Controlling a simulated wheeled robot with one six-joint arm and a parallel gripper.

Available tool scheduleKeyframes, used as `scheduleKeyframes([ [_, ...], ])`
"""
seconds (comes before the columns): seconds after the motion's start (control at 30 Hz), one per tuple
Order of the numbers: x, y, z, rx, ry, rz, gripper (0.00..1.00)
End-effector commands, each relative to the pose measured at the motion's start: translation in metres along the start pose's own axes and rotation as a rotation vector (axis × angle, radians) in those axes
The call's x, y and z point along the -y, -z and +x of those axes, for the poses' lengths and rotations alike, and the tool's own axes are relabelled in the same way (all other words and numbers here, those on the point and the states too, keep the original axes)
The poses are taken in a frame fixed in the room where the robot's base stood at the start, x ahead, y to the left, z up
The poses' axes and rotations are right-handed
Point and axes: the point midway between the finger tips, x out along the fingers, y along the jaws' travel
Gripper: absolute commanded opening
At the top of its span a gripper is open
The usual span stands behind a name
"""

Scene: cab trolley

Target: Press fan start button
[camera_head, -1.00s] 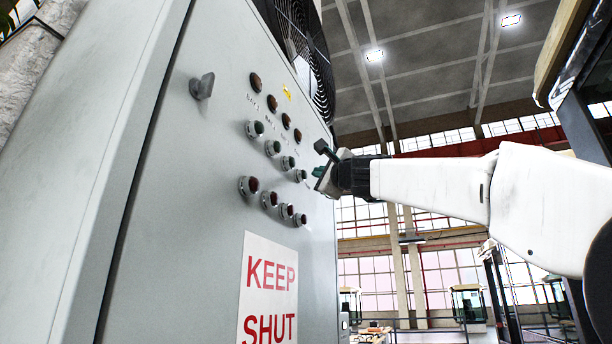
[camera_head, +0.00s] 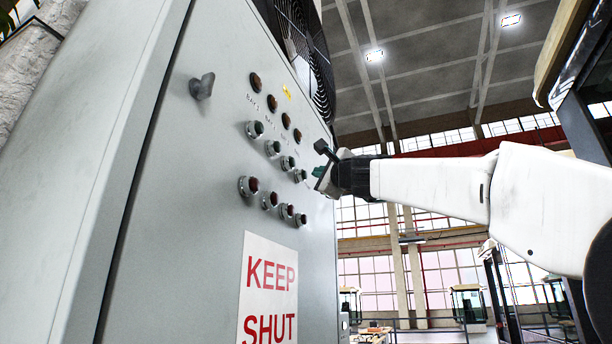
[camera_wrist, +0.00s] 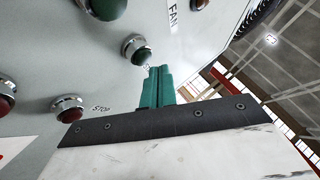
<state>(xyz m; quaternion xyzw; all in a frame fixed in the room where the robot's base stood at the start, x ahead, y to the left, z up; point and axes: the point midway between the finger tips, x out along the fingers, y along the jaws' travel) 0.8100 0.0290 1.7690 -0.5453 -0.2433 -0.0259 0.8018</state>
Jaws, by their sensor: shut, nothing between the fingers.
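A grey control cabinet carries a row of green buttons above a row of red ones. In the wrist view a green button (camera_wrist: 142,52) in a chrome ring lies just beyond my fingertips, close to a label reading "FAN" (camera_wrist: 172,14). It seems to be the rightmost green button (camera_head: 300,175) in the head view. My gripper (camera_wrist: 160,70) has its teal fingers together and empty, pointing at this button's lower edge. In the head view my gripper (camera_head: 318,172) is beside the cabinet face, right of that button. I cannot tell whether the tips touch it.
A red button (camera_wrist: 68,106) marked "STOP" sits lower left in the wrist view, and another green button (camera_wrist: 104,6) upper left. The head view shows amber lamps (camera_head: 272,103), a knob (camera_head: 202,86), a "KEEP SHUT" sign (camera_head: 268,288) and a caged fan (camera_head: 300,45). Right of the cabinet is open hall.

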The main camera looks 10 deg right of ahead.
Motion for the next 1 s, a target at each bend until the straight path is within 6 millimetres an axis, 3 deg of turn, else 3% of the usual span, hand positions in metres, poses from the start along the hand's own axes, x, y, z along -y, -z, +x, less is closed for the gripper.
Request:
scheduleKeyframes([
  [1.0, -0.0049, -0.005, 0.007, 0.0, 0.0, 0.0, 0.0],
])
